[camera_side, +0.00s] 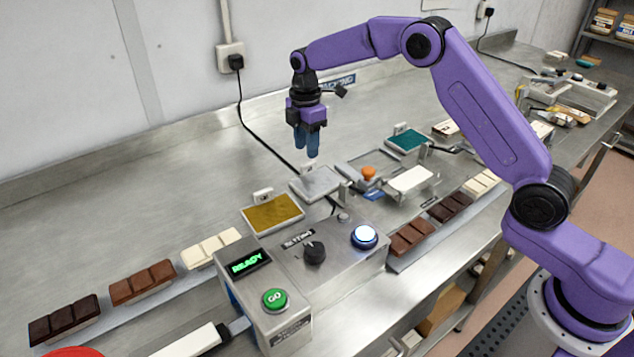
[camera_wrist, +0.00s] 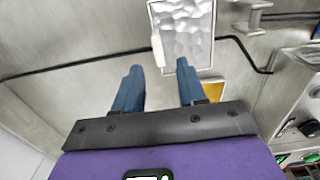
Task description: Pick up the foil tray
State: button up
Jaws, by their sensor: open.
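A shallow tray with crinkled silver foil (camera_side: 316,184) lies flat on the steel bench, near the middle of the side view. It has a small upright white handle or tab (camera_side: 308,167) on its far edge. In the wrist view the silver tray (camera_wrist: 188,36) is at top centre, beyond my fingertips, with the white tab (camera_wrist: 157,50) on its left edge. My gripper (camera_side: 306,151) points down with its blue fingers apart and empty, above the bench. In the wrist view my gripper (camera_wrist: 158,67) shows a clear gap between the fingers.
Similar trays, one gold (camera_side: 272,213) and one teal (camera_side: 407,140), flank the silver one. A control box (camera_side: 310,255) with a lit white button stands in front. A black cable (camera_side: 262,133) crosses the bench behind the trays.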

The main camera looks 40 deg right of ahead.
aim_at(318, 178)
jog(key=shift+w+f, duration=0.1)
jog(key=shift+f, duration=2.8)
jog(key=shift+c, duration=0.3)
grip_shut()
